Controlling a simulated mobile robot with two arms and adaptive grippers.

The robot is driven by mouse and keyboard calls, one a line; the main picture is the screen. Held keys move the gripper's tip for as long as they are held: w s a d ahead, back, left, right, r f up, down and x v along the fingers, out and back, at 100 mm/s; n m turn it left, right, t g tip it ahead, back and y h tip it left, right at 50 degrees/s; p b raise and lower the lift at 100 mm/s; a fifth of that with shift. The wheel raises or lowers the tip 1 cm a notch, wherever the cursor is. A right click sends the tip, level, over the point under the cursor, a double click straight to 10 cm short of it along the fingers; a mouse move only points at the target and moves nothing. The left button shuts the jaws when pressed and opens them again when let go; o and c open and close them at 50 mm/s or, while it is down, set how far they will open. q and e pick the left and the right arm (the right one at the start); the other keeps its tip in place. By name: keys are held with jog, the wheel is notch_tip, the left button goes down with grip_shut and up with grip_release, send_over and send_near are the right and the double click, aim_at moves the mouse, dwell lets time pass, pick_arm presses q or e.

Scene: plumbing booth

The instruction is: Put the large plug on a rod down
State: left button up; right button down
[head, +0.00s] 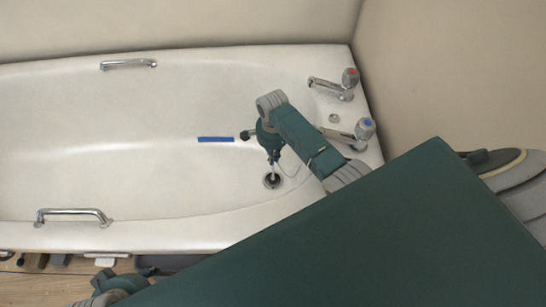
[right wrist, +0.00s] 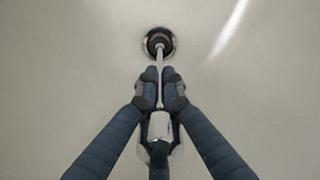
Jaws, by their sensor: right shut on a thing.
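The large plug (right wrist: 158,41) is dark and round, and sits in line with the chrome-ringed drain (right wrist: 173,43) in the right wrist view. Whether it is seated or just above the drain I cannot tell. Its thin pale rod (right wrist: 159,61) runs from the plug back between my right fingertips. My right gripper (right wrist: 160,88) is shut on the rod. In the head view my right gripper (head: 272,156) points down inside the white bathtub (head: 100,130), above the drain (head: 272,181). Part of my left arm shows at the lower left; its fingers cannot be made out.
Chrome grab handles are on the far rim (head: 128,64) and near rim (head: 73,214). The tub's left part is clear.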

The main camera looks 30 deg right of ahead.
jog(key=shift+f, duration=0.25)
jog(key=c, duration=1.9)
grip_release()
pick_arm(q)
jog(key=shift+s+r, duration=0.1)
jog(key=shift+r, duration=0.15)
pick_arm(e)
jog(key=shift+f, duration=0.1)
notch_tip(320, 180, up, 12)
jog(key=p, duration=0.4)
jog(key=shift+f, duration=0.1)
pick_arm(q)
notch_tip(320, 180, down, 16)
jog(key=shift+s+f+g+p, duration=0.15)
jog(key=shift+s+g+p, duration=0.15)
jog(key=shift+s+g, duration=0.1)
pick_arm(e)
jog(key=shift+r, duration=0.5)
